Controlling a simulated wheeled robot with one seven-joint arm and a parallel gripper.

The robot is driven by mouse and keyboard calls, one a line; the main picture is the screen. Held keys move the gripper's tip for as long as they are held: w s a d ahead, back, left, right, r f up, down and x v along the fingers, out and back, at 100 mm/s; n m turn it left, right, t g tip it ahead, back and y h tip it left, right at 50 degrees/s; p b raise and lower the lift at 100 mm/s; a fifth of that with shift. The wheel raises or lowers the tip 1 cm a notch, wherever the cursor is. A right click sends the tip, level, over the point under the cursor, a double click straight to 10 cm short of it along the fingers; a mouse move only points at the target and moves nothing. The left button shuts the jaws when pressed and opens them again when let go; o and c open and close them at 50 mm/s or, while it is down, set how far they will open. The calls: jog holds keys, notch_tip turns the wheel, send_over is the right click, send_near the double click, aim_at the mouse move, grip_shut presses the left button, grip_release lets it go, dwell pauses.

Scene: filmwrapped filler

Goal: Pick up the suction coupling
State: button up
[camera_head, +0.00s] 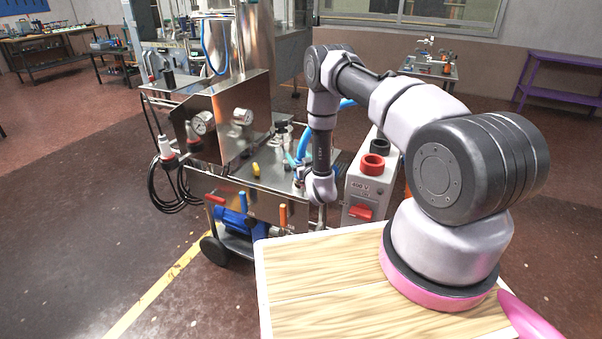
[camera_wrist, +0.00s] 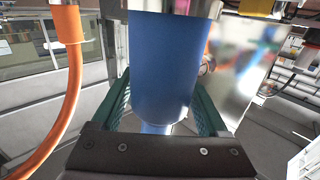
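In the wrist view, a thick blue cylindrical piece (camera_wrist: 168,70) with a metal collar at its top fills the middle; it may be the suction coupling or the hose end on it, and I cannot tell which. My gripper (camera_wrist: 163,98) has its teal fingers wide apart, one on each side of the blue piece. The fingertips are partly hidden behind it, and contact does not show. In the head view, the end of my arm is low at the cart's right side, beside a blue hose (camera_head: 305,143); the gripper is mostly hidden there.
The steel cart (camera_head: 262,178) carries a box with gauges (camera_head: 202,123) and small fittings. An orange hose (camera_wrist: 70,90) hangs left in the wrist view. Open floor lies left of the cart.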

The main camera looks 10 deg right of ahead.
grip_shut()
